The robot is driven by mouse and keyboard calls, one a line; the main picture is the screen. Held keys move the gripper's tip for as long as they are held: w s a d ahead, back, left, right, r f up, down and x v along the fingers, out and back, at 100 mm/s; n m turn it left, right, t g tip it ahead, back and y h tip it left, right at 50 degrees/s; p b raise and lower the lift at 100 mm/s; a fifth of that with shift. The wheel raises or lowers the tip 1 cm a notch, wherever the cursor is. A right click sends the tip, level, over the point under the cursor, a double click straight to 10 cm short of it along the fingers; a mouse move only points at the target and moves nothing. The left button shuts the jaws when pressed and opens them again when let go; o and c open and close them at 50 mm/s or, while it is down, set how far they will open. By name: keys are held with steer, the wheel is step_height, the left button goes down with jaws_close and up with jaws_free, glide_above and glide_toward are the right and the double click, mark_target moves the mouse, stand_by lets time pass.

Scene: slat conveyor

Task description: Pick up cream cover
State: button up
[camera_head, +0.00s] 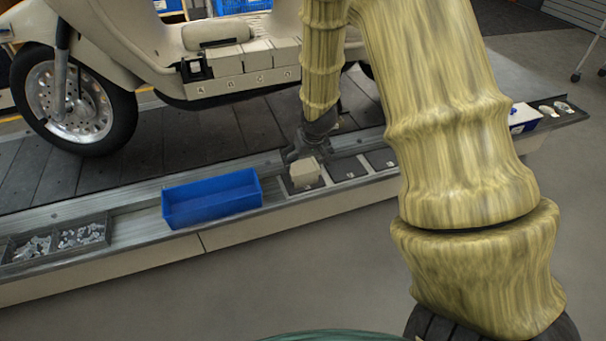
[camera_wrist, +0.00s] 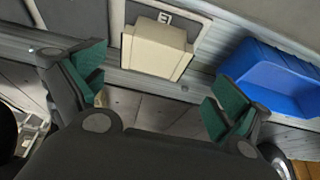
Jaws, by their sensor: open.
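A cream cover (camera_head: 305,173), a small block-like piece, sits on a dark pad at the left end of a row of pads on the conveyor's near ledge. It also shows at the top centre of the wrist view (camera_wrist: 157,48), beside a white label on the pad. My gripper (camera_head: 298,149) is just behind and above the cover, partly hidden by my own arm. In the wrist view my gripper (camera_wrist: 156,84) is open, with green-padded fingers wide apart and nothing between them. The cover lies beyond the fingertips and looks apart from them.
An empty blue bin (camera_head: 212,198) stands left of the cover. A grey tray (camera_head: 60,241) of small metal parts lies farther left. Two bare pads (camera_head: 346,168) are right of the cover. A cream scooter (camera_head: 165,50) with several cream blocks stands behind on the slats.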

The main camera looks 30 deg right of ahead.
mark_target(304, 168)
steer(key=b+x, duration=0.1)
steer(key=x, duration=0.3)
steer(key=shift+f, duration=0.35)
steer(key=shift+d+b+x, duration=0.2)
steer(key=shift+b+x, duration=0.6)
steer(key=shift+x, duration=0.55)
steer(key=shift+d+b+x, duration=0.15)
steer(key=shift+b+x, duration=0.6)
steer(key=shift+x, duration=0.65)
steer(key=shift+w+r, duration=0.15)
steer(key=shift+r, duration=0.05)
steer(key=c, duration=1.1)
